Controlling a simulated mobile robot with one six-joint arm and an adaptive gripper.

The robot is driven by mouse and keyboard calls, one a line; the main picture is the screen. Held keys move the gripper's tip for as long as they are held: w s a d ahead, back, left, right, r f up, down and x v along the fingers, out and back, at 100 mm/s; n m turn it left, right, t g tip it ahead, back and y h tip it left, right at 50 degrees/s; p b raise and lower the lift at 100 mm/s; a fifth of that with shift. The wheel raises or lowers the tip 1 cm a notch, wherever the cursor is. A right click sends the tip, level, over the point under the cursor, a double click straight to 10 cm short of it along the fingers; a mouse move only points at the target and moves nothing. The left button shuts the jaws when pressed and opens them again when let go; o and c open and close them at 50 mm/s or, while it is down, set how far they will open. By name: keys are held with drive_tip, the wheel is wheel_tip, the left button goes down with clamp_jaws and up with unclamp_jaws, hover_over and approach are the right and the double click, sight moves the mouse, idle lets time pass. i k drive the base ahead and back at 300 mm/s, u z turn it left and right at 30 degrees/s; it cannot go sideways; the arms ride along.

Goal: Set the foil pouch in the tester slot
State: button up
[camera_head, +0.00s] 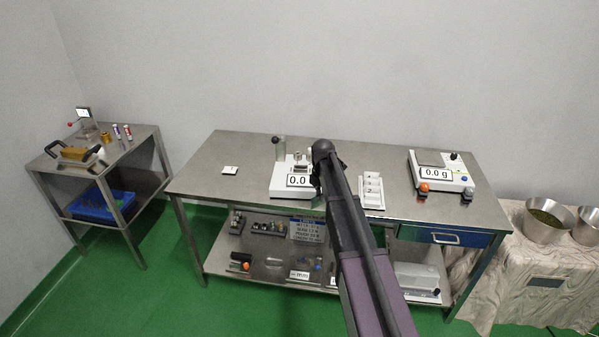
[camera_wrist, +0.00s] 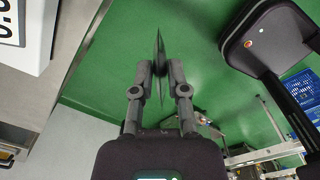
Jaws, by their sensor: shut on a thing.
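My gripper (camera_wrist: 160,77) is shut on a thin, dark grey pouch (camera_wrist: 159,45), which I take to be the foil pouch. The pouch shows nearly edge-on in the wrist view, sticking out past the fingertips, with green floor behind it. In the head view my arm hides the gripper and pouch. A white device with a "0.0" display and an upright post (camera_head: 280,150), likely the tester (camera_head: 281,187), stands mid-bench just left of my arm. I cannot make out its slot. A white display housing (camera_wrist: 32,55) shows at the wrist view's top left, apart from the pouch.
A scale (camera_head: 455,184) reading "0.0 g" stands on the bench's right. A white compartment tray (camera_head: 372,204) lies right of my arm; a small white tile (camera_head: 230,170) lies at left. The lower shelf holds several items. A side table (camera_head: 135,142) stands left.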

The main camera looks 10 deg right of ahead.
sight(301, 171)
drive_tip(key=z, duration=0.05)
drive_tip(key=i, duration=0.95)
